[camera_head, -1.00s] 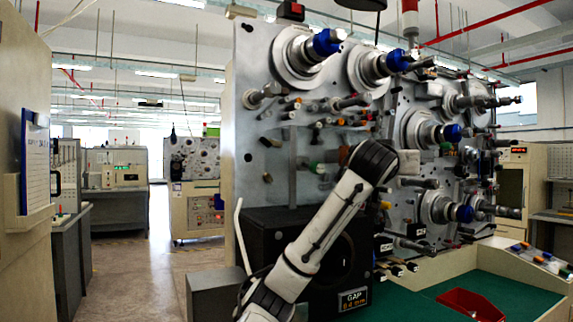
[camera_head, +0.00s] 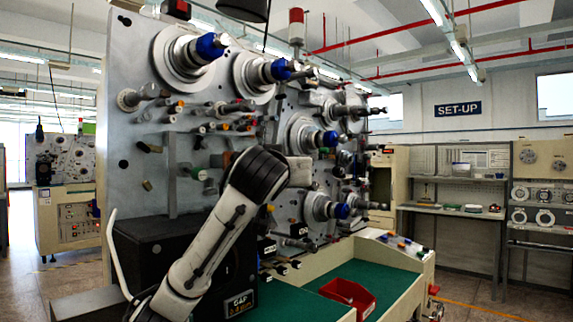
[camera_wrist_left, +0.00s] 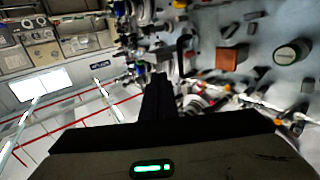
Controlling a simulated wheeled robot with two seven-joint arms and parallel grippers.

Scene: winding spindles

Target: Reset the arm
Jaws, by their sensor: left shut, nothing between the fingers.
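The winding machine (camera_head: 150,90) fills the left half of the head view, with blue-tipped spindles (camera_head: 212,46) on its metal face. My white and black left arm (camera_head: 215,240) rises in front of it, with the dark elbow joint before the lower spindles. My left gripper is hidden in the head view. In the left wrist view the dark left gripper (camera_wrist_left: 160,84) is shut and empty, with the machine face (camera_wrist_left: 235,25) beyond it. Whether it touches the machine cannot be told. My right gripper is out of view.
A red bin (camera_head: 347,296) stands on the green work surface (camera_head: 300,302) below the spindles. A black box (camera_head: 165,255) with a gap display sits low at the machine's left. Shelves (camera_head: 452,200) stand at the far right, with open floor before them.

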